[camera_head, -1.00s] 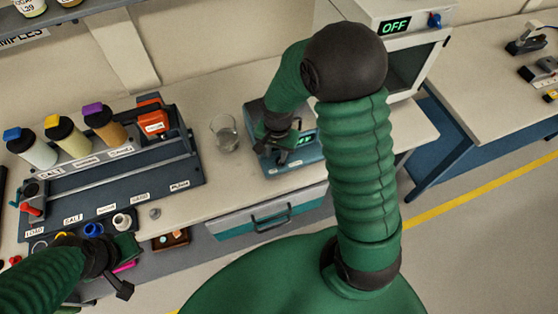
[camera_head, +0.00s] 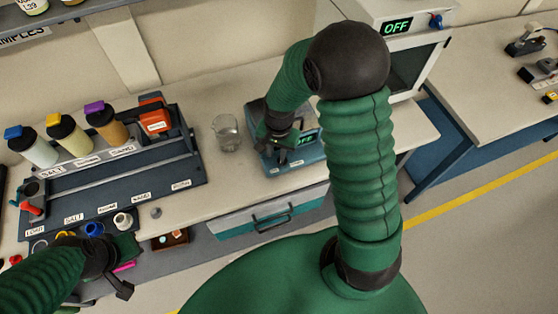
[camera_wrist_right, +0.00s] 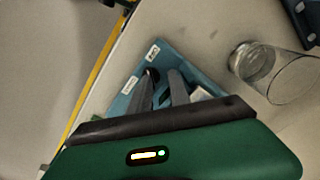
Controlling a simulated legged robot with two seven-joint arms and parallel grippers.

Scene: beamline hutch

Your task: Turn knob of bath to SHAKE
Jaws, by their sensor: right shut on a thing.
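The bath (camera_head: 312,157) is a small teal box on the bench, with a lit green display that reads OFF. Its teal front panel (camera_wrist_right: 124,101) also shows in the right wrist view, with two white labels too small to read. My right gripper (camera_head: 284,155) is at the bath's front, in front of part of it. In the right wrist view its two fingers (camera_wrist_right: 161,80) are shut on the dark knob (camera_wrist_right: 152,74), which they mostly hide. My left gripper (camera_head: 124,288) hangs near the bench's front edge at lower left, away from the bath; its fingers are unclear.
A glass beaker (camera_head: 227,133) stands just left of the bath. A dark rack with capped bottles (camera_head: 68,138) is at the left. A white oven (camera_head: 395,20), its display also reading OFF, stands behind at the right. A drawer (camera_head: 270,212) is below the bath.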

